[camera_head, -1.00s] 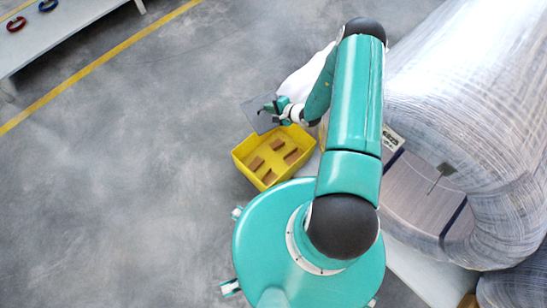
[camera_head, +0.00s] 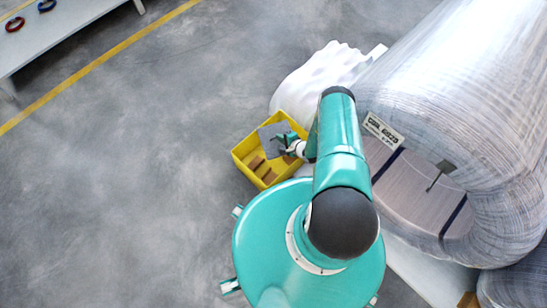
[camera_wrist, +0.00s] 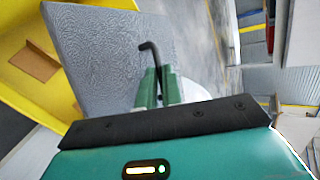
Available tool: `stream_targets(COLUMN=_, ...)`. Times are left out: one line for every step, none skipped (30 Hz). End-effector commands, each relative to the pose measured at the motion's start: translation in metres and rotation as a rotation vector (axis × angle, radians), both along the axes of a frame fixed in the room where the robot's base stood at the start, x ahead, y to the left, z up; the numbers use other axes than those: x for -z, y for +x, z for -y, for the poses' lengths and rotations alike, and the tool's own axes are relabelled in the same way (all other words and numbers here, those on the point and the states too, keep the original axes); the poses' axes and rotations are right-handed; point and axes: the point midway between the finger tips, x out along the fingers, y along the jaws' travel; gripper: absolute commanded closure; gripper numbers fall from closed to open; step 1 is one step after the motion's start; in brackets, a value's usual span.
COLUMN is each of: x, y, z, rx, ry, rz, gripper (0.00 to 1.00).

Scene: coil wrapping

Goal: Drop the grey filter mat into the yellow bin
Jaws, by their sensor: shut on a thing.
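The grey filter mat (camera_head: 271,140) is a thin flat square held over the yellow bin (camera_head: 240,159) in the head view. My gripper (camera_head: 287,144) is shut on the mat at its right side. In the wrist view the mat (camera_wrist: 100,50) spreads out beyond my gripper (camera_wrist: 158,86), with the yellow wall of the bin (camera_wrist: 30,85) behind it at the left. A thin black bent rod shows at the gripper fingers. The mat hides part of the bin's inside. I cannot tell how high the mat is above the bin.
Brown blocks (camera_head: 264,172) lie in the bin. A white crumpled bundle (camera_head: 318,78) is behind it. A large wrapped coil (camera_head: 440,80) with a label (camera_head: 383,130) stands at the right. Open grey floor (camera_head: 130,190) lies to the left.

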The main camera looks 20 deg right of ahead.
Motion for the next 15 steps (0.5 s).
stream_targets(x=0.006, y=0.000, z=-0.001, rx=-0.001, ry=0.001, rz=0.000, gripper=1.00)
stream_targets(x=0.009, y=0.000, z=-0.001, rx=-0.001, ry=0.001, rz=0.000, gripper=1.00)
stream_targets(x=0.012, y=-0.001, z=-0.001, rx=-0.001, ry=0.000, rz=-0.001, gripper=1.00)
stream_targets(x=0.014, y=0.000, z=-0.001, rx=-0.001, ry=0.000, rz=-0.001, gripper=1.00)
stream_targets(x=0.015, y=0.000, z=0.000, rx=-0.001, ry=0.000, rz=0.000, gripper=1.00)
stream_targets(x=0.017, y=0.000, z=-0.001, rx=-0.002, ry=0.000, rz=-0.001, gripper=1.00)
stream_targets(x=0.018, y=0.000, z=-0.001, rx=-0.002, ry=0.000, rz=-0.001, gripper=1.00)
stream_targets(x=0.019, y=0.000, z=-0.001, rx=-0.001, ry=0.000, rz=-0.001, gripper=1.00)
stream_targets(x=0.019, y=0.000, z=-0.001, rx=-0.001, ry=0.000, rz=-0.001, gripper=1.00)
stream_targets(x=0.019, y=0.000, z=0.000, rx=-0.001, ry=0.000, rz=-0.001, gripper=1.00)
stream_targets(x=0.019, y=0.000, z=0.000, rx=-0.001, ry=0.000, rz=-0.001, gripper=1.00)
stream_targets(x=0.019, y=0.000, z=0.000, rx=-0.001, ry=0.000, rz=-0.001, gripper=1.00)
stream_targets(x=0.019, y=0.000, z=0.000, rx=-0.001, ry=0.000, rz=-0.001, gripper=1.00)
stream_targets(x=0.019, y=0.000, z=0.000, rx=-0.001, ry=0.000, rz=-0.001, gripper=1.00)
stream_targets(x=0.019, y=0.000, z=0.000, rx=-0.001, ry=0.000, rz=-0.001, gripper=1.00)
